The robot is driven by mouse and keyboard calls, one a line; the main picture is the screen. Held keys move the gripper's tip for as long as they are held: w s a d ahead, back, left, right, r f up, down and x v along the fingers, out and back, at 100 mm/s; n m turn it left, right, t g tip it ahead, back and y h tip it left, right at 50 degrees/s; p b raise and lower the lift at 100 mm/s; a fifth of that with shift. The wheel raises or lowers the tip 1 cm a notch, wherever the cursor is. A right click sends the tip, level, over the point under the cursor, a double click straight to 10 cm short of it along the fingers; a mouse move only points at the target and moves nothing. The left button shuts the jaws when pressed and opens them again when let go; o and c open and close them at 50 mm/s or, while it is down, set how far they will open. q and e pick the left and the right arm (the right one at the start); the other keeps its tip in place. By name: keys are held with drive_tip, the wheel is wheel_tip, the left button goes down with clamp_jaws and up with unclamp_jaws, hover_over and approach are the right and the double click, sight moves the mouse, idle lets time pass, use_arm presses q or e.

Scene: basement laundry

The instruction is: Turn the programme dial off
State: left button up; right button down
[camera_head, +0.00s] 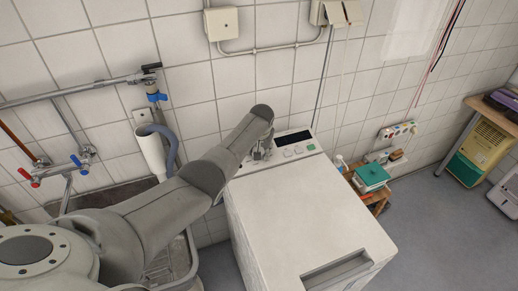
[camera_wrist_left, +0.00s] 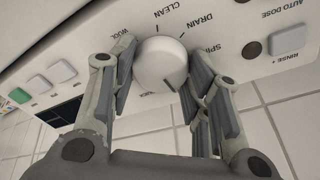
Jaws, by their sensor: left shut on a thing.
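The programme dial (camera_wrist_left: 160,64) is a round white knob on the washing machine's panel. In the left wrist view, printed words around it include wool, clean, drain and spin, upside down. My left gripper (camera_wrist_left: 163,72) has its fingers on both sides of the dial and is shut on it. In the head view my left gripper (camera_head: 263,151) is at the left part of the panel of the white washing machine (camera_head: 300,215), and the dial is hidden there. My right gripper is in neither view.
Panel buttons (camera_wrist_left: 38,84) and an auto dose button (camera_wrist_left: 288,40) flank the dial. A sink (camera_head: 172,262) and a grey drain hose (camera_head: 165,140) are left of the machine. A wooden stool (camera_head: 378,198) with a green box (camera_head: 371,176) stands right.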

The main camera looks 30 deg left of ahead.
use_arm(q)
drive_tip(key=shift+m, duration=0.6)
drive_tip(key=o, duration=1)
drive_tip(key=shift+o, duration=0.2)
drive_tip(key=shift+v, duration=1)
drive_tip(key=v, duration=1)
